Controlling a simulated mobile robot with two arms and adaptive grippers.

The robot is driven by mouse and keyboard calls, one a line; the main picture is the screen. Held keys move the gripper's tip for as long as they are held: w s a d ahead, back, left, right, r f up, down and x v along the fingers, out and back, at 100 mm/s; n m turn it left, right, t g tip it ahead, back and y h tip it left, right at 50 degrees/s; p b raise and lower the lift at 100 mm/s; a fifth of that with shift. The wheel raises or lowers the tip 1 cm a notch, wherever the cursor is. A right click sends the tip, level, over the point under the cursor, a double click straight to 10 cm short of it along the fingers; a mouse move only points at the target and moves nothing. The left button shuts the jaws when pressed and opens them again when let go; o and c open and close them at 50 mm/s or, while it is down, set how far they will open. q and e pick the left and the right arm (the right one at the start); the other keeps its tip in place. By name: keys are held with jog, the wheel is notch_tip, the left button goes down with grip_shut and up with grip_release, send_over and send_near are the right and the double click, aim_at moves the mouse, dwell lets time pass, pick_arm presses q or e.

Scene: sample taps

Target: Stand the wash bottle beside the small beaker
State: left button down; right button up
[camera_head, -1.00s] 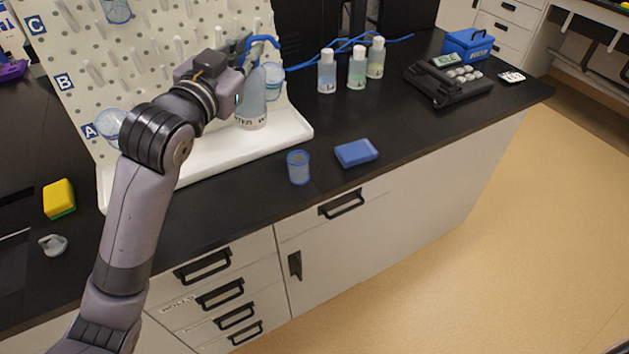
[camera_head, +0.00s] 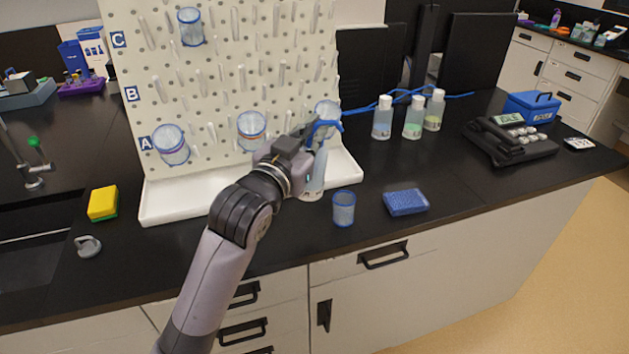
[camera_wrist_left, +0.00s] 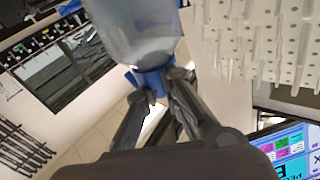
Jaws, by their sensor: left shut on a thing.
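The wash bottle (camera_head: 316,172) is a clear bottle with a blue cap and bent blue spout. My left gripper (camera_head: 304,143) is shut on it near the cap. In the left wrist view the gripper (camera_wrist_left: 160,88) closes at the blue cap, and the clear bottle body (camera_wrist_left: 140,30) extends beyond it. In the head view the bottle looks upright, its base by the tray's front edge; I cannot tell whether it touches anything. The small beaker (camera_head: 344,209), bluish and clear, stands on the black bench just right of and nearer than the bottle, apart from it.
A white drip tray (camera_head: 185,205) lies under the pegboard (camera_head: 215,95), which holds several beakers. A blue box-like item (camera_head: 405,202) lies right of the small beaker. Several reagent bottles (camera_head: 413,118) stand behind. A yellow sponge (camera_head: 103,203) lies left. Bench right of the blue item is clear.

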aim_at(315, 177)
pick_arm(q)
notch_tip(315, 177, down, 6)
jog(key=shift+r, duration=0.25)
notch_tip(315, 177, down, 4)
jog(key=shift+r, duration=0.25)
jog(key=shift+f, duration=0.4)
jog(key=c, duration=1.7)
grip_release()
pick_arm(e)
jog(key=shift+a+f, duration=0.1)
jog(key=shift+a, duration=0.25)
jog(key=shift+d, duration=0.15)
pick_arm(q)
jog(key=shift+s+a+f, duration=0.1)
jog(key=shift+s+a, duration=0.05)
jog(key=shift+s, duration=0.3)
jog(key=b+v, duration=0.1)
jog(key=v, duration=1)
pick_arm(e)
jog(key=shift+d+f, duration=0.1)
jog(key=shift+f, duration=0.55)
